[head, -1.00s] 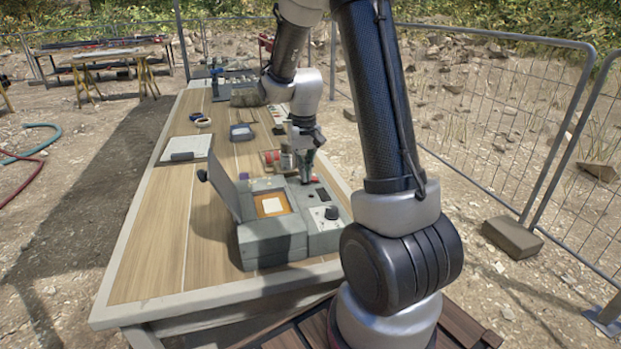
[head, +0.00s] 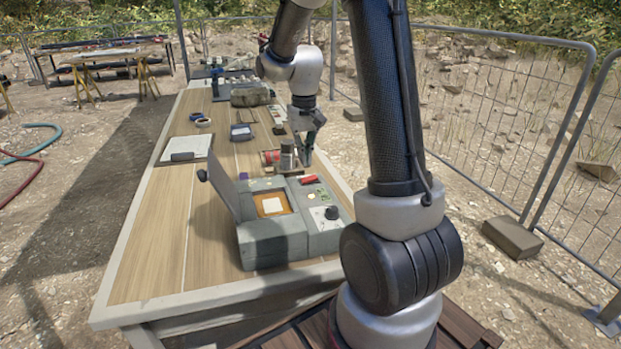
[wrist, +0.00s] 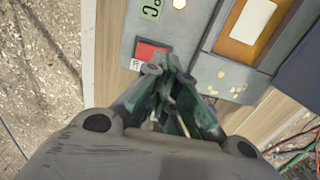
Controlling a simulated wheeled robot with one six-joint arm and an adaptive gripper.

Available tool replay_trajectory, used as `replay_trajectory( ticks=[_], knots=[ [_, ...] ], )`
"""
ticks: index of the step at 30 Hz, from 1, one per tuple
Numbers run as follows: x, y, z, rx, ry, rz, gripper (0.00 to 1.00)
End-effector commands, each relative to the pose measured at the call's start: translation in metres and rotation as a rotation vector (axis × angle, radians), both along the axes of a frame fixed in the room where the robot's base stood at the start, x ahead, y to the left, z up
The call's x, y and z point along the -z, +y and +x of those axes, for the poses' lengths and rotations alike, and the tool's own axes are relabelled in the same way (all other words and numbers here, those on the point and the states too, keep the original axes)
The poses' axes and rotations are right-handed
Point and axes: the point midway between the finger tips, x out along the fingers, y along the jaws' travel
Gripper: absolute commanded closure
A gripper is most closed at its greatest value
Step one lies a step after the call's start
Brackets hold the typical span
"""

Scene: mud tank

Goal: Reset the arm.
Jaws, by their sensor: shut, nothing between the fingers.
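My gripper (head: 307,160) is shut and empty. In the head view it hangs above the table just beyond the back right part of a grey instrument box (head: 270,247). In the wrist view the closed fingertips (wrist: 167,70) point toward the box's panel, close in the picture to a red switch (wrist: 152,53). The red switch also shows in the head view (head: 308,180). The box's lid stands open at the left, and an orange-framed bay with a white square (head: 272,205) shows inside. I cannot tell the exact gap between fingers and box.
A wire fence (head: 500,120) runs along the right.

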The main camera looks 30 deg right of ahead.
Motion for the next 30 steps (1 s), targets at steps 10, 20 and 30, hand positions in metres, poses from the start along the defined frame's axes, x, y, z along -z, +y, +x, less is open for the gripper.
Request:
replay_trajectory(
  ticks=[10, 20, 30],
  knots=[
    [-0.015, 0.0, 0.0, 0.0, -0.001, 0.0, 1.0],
    [-0.015, 0.0, 0.0, 0.0, -0.001, 0.0, 1.0],
    [-0.017, 0.009, -0.062, -0.09, 0.073, 0.012, 1.0]
  ],
)
